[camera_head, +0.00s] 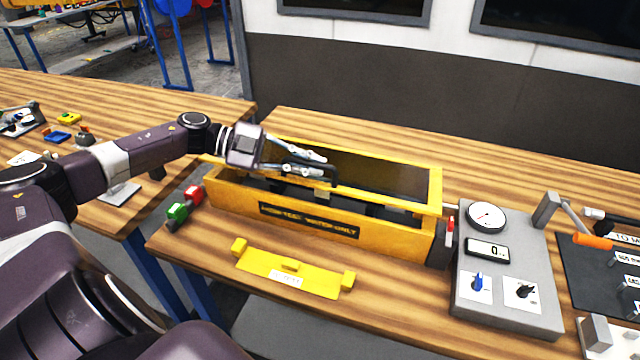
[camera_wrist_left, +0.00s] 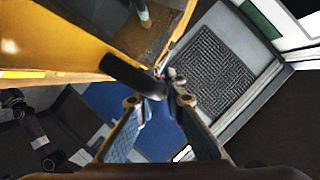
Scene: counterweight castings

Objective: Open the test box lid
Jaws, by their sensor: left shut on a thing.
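The yellow test box (camera_head: 390,238) stands on the wooden bench, with a dark label on its front wall. Its lid is a yellow frame (camera_head: 436,190) around a dark see-through panel. The lid appears raised a little, with a dark gap between its front edge and the box wall. My left gripper (camera_head: 322,170) is over the lid's front side, shut on the black lid handle (camera_head: 334,176). In the left wrist view the black handle (camera_wrist_left: 132,76) lies at the fingertips (camera_wrist_left: 157,102), beside the yellow lid frame (camera_wrist_left: 80,58). My right gripper is out of view.
A yellow bracket (camera_head: 290,272) lies in front of the box. Green and red blocks (camera_head: 177,211) sit at its left end. A grey panel (camera_head: 508,300) with a gauge and switches stands close on the right, with an orange-handled tool (camera_head: 592,241) beyond. Bare bench lies behind the box.

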